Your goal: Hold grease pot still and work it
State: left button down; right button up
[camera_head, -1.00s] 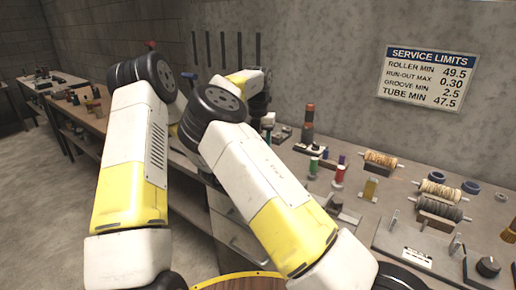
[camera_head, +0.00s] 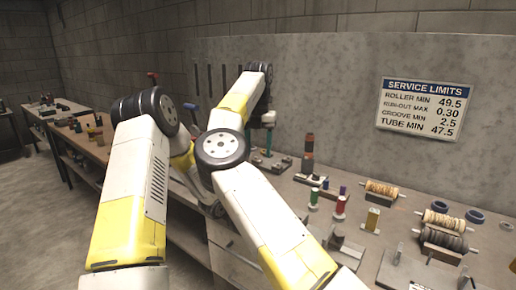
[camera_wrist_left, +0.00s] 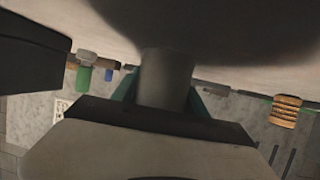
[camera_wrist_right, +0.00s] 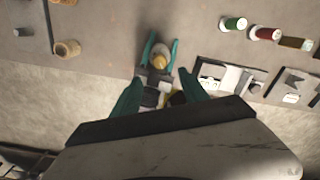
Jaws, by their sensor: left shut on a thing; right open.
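I take the brass-topped thing in the right wrist view to be the grease pot (camera_wrist_right: 159,61). It sits between the teal fingers of my left gripper (camera_wrist_right: 163,40). In the left wrist view those fingers are shut around a grey cylinder (camera_wrist_left: 165,78), and a large dark blurred shape covers the top, which I cannot identify. My right gripper (camera_wrist_right: 160,73) is open, its two teal fingers apart, with the pot beyond them in its wrist view. In the head view my right gripper (camera_head: 266,146) points down over the bench; my left gripper is hidden behind my arms.
A stacked dark and orange post (camera_head: 308,155) stands close to the right gripper. The wall rises behind.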

jog(key=shift+a+r, duration=0.1)
jog(key=shift+r, duration=0.25)
